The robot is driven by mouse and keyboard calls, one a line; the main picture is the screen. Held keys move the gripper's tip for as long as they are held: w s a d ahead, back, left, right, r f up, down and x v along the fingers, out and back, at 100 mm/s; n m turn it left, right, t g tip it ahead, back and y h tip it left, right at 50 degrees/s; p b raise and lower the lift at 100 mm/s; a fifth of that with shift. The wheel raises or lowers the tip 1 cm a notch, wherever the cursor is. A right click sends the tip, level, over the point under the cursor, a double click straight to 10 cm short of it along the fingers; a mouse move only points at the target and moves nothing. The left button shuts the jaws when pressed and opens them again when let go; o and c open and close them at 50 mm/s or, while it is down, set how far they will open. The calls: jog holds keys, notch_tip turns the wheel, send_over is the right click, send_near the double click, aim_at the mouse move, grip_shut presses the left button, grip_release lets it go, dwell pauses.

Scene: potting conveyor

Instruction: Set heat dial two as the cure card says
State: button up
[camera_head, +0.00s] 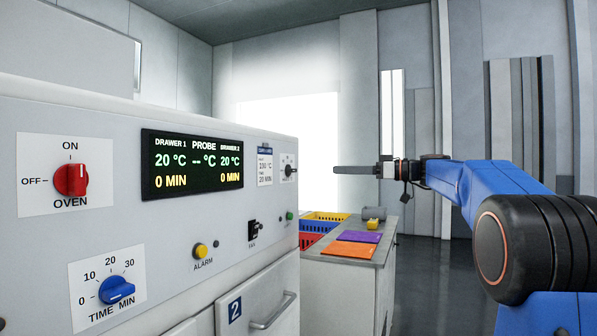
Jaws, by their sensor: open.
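A small dark dial (289,171) on a white plate sits at the far right end of the oven panel. Its scale and label are too small to read. Left of it is a white card (265,167) with a dark header. It has a line in °C, too small to read surely, and a lower line that seems to say 20 min.
The panel also has a red OVEN knob (71,179), a blue TIME MIN knob (117,290), a yellow ALARM button (200,251) and a black switch (254,230). Drawer 2 (257,308) is below. A bench (350,275) with mats and crates stands right. Space around my gripper looks clear.

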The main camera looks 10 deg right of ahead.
aim_at(295, 170)
jog(key=x, duration=1.6)
jog(key=shift+a, duration=0.2)
jog(key=shift+w+f, duration=0.1)
jog(key=c, duration=1.1)
